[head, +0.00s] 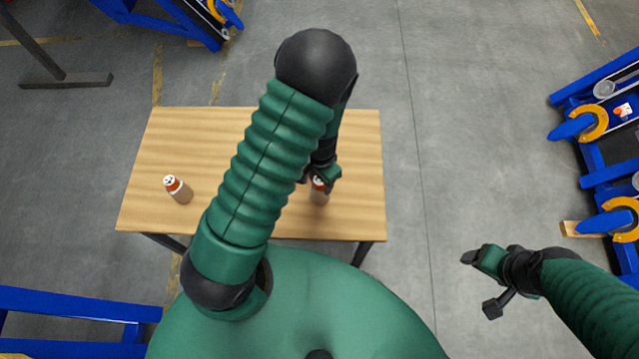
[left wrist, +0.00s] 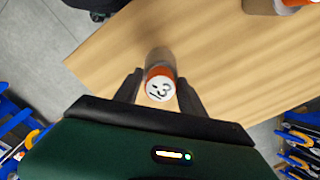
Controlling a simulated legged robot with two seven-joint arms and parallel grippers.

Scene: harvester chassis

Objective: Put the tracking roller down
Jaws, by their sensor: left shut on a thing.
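A tracking roller (head: 319,194), light brown with an orange-red band and a white marked end, is upright over the right part of the wooden table (head: 350,130). My left gripper (head: 322,178) is shut on it, and my arm partly covers it in the head view. In the left wrist view the roller (left wrist: 159,82) stands between the two fingers (left wrist: 160,92); I cannot tell whether its foot touches the table. My right gripper (head: 478,283) is open and empty, right of the table over the floor.
The table top between the rollers is clear as far as my arm lets me see. Blue chassis frames (head: 590,130) with orange hooks stand at the right, with more blue frames at upper left and lower left.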

